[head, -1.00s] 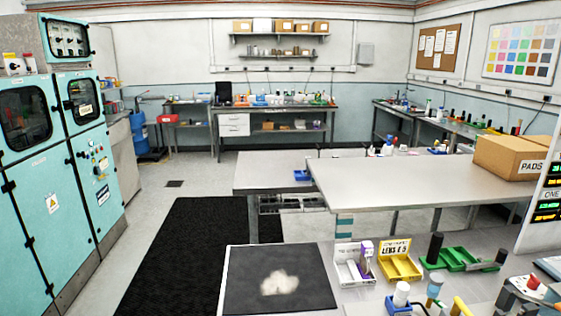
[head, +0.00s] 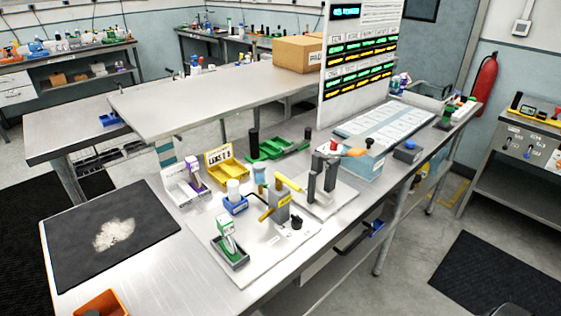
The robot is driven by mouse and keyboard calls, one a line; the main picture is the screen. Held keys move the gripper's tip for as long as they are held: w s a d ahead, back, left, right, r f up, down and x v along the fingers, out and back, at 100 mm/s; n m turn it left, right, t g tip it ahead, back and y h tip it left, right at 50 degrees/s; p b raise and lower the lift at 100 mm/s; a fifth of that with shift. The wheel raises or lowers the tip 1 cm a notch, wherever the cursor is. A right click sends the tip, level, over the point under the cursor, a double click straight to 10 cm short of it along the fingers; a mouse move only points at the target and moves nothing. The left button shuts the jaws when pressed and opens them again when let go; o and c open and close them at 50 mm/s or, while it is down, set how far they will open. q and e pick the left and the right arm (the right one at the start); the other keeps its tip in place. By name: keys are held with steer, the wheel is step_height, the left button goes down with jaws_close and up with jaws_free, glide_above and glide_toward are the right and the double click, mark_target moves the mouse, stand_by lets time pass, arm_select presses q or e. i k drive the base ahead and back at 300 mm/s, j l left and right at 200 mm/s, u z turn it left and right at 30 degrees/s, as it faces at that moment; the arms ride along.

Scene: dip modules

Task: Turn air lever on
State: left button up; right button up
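No part is plainly marked as the air lever, so I cannot tell which it is. A grey block fixture (head: 279,205) on the near workbench has a yellow-handled lever (head: 288,182) and a second yellow-tipped bar (head: 267,214) low at its left. A side bench at the right has a grey front panel with blue knobs (head: 529,155). Neither gripper is in view.
The workbench (head: 200,275) also holds a black mat (head: 75,240), a yellow bin (head: 226,168), a green tray (head: 278,150) and an orange bin (head: 100,304). A status board (head: 360,50) stands behind. Open floor (head: 420,215) lies between workbench and side bench. A red extinguisher (head: 484,78) hangs right.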

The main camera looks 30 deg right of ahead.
mark_target(279, 178)
steer(key=z, duration=1)
